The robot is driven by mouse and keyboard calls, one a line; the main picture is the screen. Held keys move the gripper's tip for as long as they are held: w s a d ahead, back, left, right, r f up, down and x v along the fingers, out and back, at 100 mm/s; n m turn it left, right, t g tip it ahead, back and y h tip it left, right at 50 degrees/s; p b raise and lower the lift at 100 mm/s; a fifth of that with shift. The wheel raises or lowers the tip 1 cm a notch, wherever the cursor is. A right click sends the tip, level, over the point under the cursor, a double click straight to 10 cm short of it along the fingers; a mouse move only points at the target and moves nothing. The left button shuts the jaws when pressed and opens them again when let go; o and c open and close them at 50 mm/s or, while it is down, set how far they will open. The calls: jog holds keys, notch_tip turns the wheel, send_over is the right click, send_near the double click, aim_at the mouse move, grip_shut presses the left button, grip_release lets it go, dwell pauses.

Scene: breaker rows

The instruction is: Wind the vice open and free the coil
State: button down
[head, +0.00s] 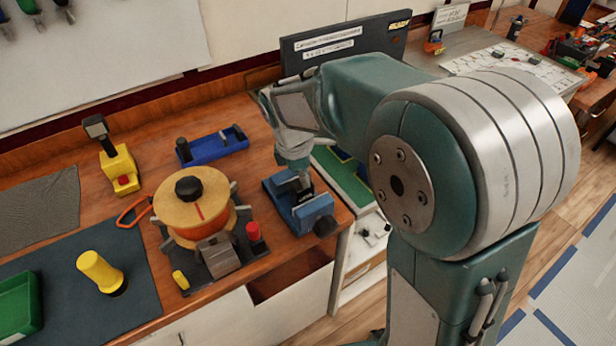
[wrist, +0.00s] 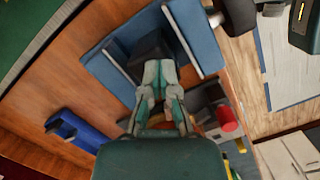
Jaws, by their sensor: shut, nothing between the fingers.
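The blue vice (head: 308,214) stands on the wooden bench near its right edge, with a dark round knob (head: 326,227) on its near end. In the wrist view the vice (wrist: 200,35) shows two blue jaws, with a dark block (wrist: 149,48) between them that may be the coil. The vice's dark knob (wrist: 238,14) is at the top of that view. My gripper (head: 300,182) is over the vice. In the wrist view my gripper (wrist: 159,72) is shut and empty, its tips over or at the dark block; I cannot tell if they touch. My gripper partly hides the block.
A yellow drum (head: 188,212) with a black knob stands on a dark base left of the vice, with a red cylinder (head: 253,231) beside it. A yellow-and-black tool (head: 118,168) stands further left. A dark panel (head: 345,42) rises behind my arm.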

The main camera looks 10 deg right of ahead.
jog(key=shift+s+a+f, duration=0.1)
jog(key=shift+s+f, duration=0.1)
jog(key=shift+f, duration=0.15)
jog(key=shift+w+a+r, duration=0.15)
jog(key=shift+a+r, duration=0.1)
jog(key=shift+r, duration=0.4)
jog(key=shift+a, duration=0.7)
jog(key=a, duration=0.3)
jog(key=w+a, duration=0.1)
jog(key=a, duration=0.6)
jog(key=shift+w+a+r, duration=0.1)
jog(key=shift+w+a, duration=0.15)
jog(key=shift+a, duration=0.05)
jog(key=shift+d, duration=0.15)
jog(key=shift+s, duration=0.1)
